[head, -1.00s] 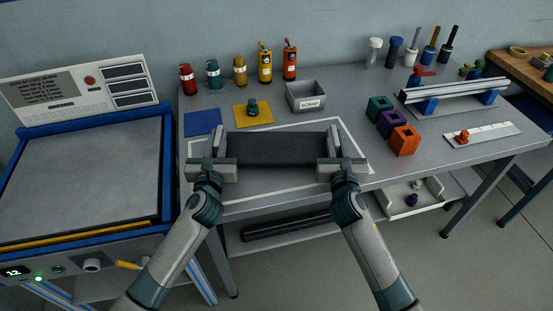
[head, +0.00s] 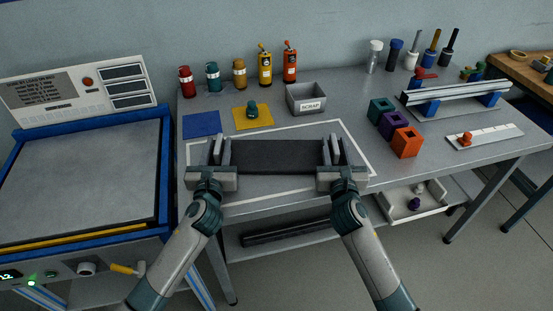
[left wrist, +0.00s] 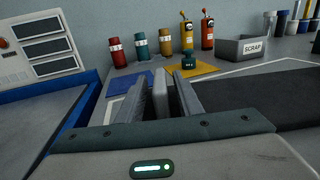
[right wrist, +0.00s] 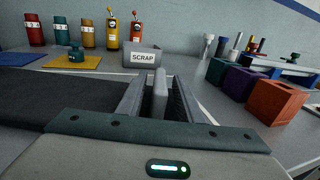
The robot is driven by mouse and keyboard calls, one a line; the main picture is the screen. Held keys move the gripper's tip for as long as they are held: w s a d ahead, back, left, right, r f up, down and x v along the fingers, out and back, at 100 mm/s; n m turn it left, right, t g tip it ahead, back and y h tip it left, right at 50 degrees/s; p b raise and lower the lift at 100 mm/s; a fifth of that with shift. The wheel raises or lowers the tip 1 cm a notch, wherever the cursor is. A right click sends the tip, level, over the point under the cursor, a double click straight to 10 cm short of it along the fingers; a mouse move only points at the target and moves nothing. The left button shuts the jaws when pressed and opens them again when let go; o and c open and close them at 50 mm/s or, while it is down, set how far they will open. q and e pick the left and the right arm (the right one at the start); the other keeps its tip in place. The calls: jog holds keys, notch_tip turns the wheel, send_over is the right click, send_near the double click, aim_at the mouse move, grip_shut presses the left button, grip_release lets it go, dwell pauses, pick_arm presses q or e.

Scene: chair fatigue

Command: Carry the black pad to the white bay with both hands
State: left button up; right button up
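The black pad (head: 278,156) is level inside the white bay (head: 355,146), a white outline on the grey bench, and appears to rest on the bench. Pale upright grips stand at its two ends. My left gripper (head: 221,154) is open around the left grip (left wrist: 161,92), with a finger on each side. My right gripper (head: 330,154) is open around the right grip (right wrist: 160,92) in the same way. The pad also shows in the left wrist view (left wrist: 255,98) and the right wrist view (right wrist: 65,98). The grippers hide the pad's ends.
A blue mat (head: 202,124) and a yellow mat (head: 262,120) lie behind the bay at left. A scrap bin (head: 306,98) stands behind it. Teal, purple and orange blocks (head: 406,142) stand to the right. A blue-framed machine (head: 80,180) adjoins the bench at left.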

pick_arm(q)
jog(key=shift+s, duration=0.1)
jog(key=s, duration=1.2)
jog(key=shift+w, duration=0.1)
pick_arm(e)
jog(key=shift+s, duration=0.1)
jog(key=s, duration=1.1)
jog(key=shift+s, duration=0.4)
